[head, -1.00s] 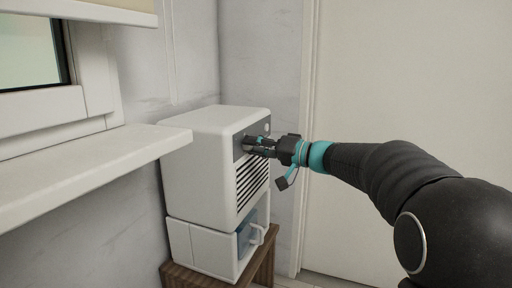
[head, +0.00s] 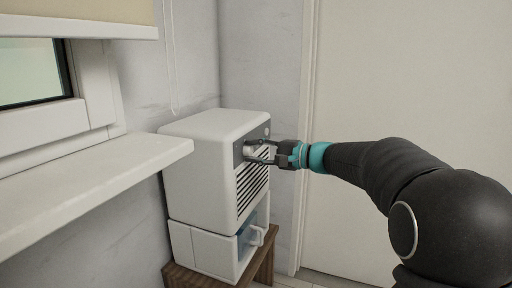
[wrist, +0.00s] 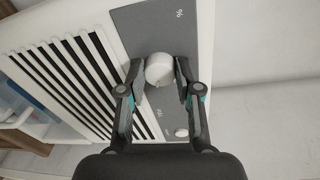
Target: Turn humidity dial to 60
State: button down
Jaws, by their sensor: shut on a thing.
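The white dehumidifier (head: 205,165) stands in the corner with a grey control panel (head: 238,152) on its front, above the black vent slats. In the wrist view the white humidity dial (wrist: 159,69) sits on the grey panel (wrist: 143,30), with a % mark at one end. My gripper (head: 258,151) is at the panel. In the wrist view its two fingers (wrist: 158,78) stand on either side of the dial and are shut on it. The dial's pointer and the number it indicates cannot be made out.
A small white button or knob (wrist: 181,132) is on the panel near the right finger. A water tank with a handle (head: 256,236) is below the vents. A wooden stand (head: 195,277) bears the unit. A white window sill (head: 90,178) juts out at left.

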jog(key=shift+r+m+p, duration=0.1)
jog(key=shift+m+p, duration=0.3)
jog(key=shift+m, duration=0.2)
jog(key=c, duration=0.8)
grip_release()
jog(key=shift+d, duration=0.1)
jog(key=v, duration=1.2)
